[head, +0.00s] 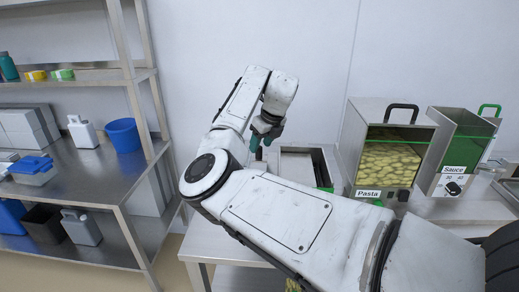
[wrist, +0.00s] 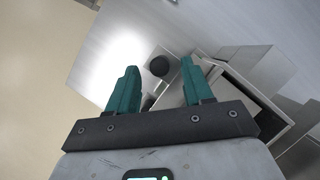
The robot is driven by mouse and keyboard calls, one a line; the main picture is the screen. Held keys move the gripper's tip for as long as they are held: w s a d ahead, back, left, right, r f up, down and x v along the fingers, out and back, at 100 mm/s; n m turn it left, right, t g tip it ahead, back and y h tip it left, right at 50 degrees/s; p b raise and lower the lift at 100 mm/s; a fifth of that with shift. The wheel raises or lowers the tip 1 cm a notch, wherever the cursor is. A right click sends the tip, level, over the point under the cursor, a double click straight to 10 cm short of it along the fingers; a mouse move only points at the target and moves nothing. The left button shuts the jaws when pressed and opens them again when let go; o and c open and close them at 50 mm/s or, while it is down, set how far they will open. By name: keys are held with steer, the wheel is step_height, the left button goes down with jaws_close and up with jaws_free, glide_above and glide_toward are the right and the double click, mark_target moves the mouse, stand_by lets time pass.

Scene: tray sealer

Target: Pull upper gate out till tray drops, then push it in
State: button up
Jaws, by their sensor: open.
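My gripper (head: 259,148) hangs above the left end of the steel table in the head view, beside a steel frame with an open top. In the wrist view its two teal fingers (wrist: 156,65) are apart, with nothing held. A dark round knob (wrist: 159,66) shows between the fingertips, beyond them, near a pale plate; contact cannot be seen. I cannot tell whether this knob belongs to the upper gate. The steel frame (head: 296,151) is partly hidden by my arm. No tray can be made out clearly.
The pasta hopper (head: 368,193) and the sauce hopper (head: 453,170) stand to the right on the table. A steel shelf (head: 90,185) at left holds a blue bucket (head: 124,135), white jugs and bins. My arm covers much of the table's front.

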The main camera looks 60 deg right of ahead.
steer(key=shift+x, duration=1.65)
steer(key=shift+r, duration=0.1)
jaws_close()
